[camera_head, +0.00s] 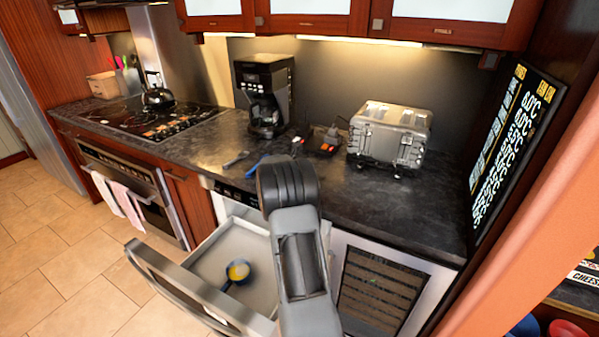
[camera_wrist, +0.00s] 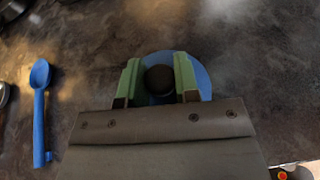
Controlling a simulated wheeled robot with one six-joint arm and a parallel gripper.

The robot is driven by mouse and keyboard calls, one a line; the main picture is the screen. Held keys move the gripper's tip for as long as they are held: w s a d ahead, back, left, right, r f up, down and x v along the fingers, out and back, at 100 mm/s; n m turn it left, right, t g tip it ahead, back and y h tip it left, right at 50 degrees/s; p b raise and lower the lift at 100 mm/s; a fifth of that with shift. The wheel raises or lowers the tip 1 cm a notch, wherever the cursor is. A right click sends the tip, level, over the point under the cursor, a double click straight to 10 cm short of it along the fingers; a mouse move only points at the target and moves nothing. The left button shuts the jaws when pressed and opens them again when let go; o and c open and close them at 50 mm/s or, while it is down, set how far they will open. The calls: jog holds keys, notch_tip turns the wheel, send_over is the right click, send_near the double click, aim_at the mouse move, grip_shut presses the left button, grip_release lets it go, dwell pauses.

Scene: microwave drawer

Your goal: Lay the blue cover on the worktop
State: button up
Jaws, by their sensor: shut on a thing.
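My gripper (camera_wrist: 158,80) is shut on the black knob of the blue cover (camera_wrist: 203,74), with one green finger on each side of the knob. The cover is a round blue disc, partly hidden by the fingers and the gripper body. Behind it in the wrist view is the dark worktop (camera_wrist: 260,45). I cannot tell whether the cover touches the worktop or hangs above it. In the head view my arm hides the gripper and the cover; the worktop (camera_head: 390,205) stretches along the wall.
A blue spoon (camera_wrist: 41,105) lies on the worktop left of the cover. A toaster (camera_head: 390,135) and a coffee maker (camera_head: 264,95) stand at the back. Below, a drawer (camera_head: 205,250) is pulled open with a small pan (camera_head: 238,270) holding something yellow.

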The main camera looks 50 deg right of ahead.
jog(key=shift+f, duration=0.15)
jog(key=shift+f, duration=0.1)
jog(key=o, duration=0.9)
jog(key=shift+a+r, duration=0.15)
jog(key=shift+r, duration=0.1)
jog(key=b+v, duration=0.1)
jog(key=v, duration=1.1)
jog(key=s+a+m+y, duration=0.4)
jog(key=s+a+m, duration=0.2)
jog(key=a, duration=0.5)
jog(key=s+a+m+y, duration=0.5)
jog(key=s+a+m, duration=0.2)
jog(key=a, duration=0.4)
jog(key=s+a+f+m+y, duration=0.1)
jog(key=s+a+m+y, duration=0.3)
jog(key=a, duration=0.6)
jog(key=s+m, duration=0.2)
jog(key=m, duration=0.1)
jog(key=shift+s+a+t+y, duration=0.25)
jog(key=shift+a+t+y, duration=0.05)
jog(key=shift+a, duration=0.1)
jog(key=shift+f, duration=0.1)
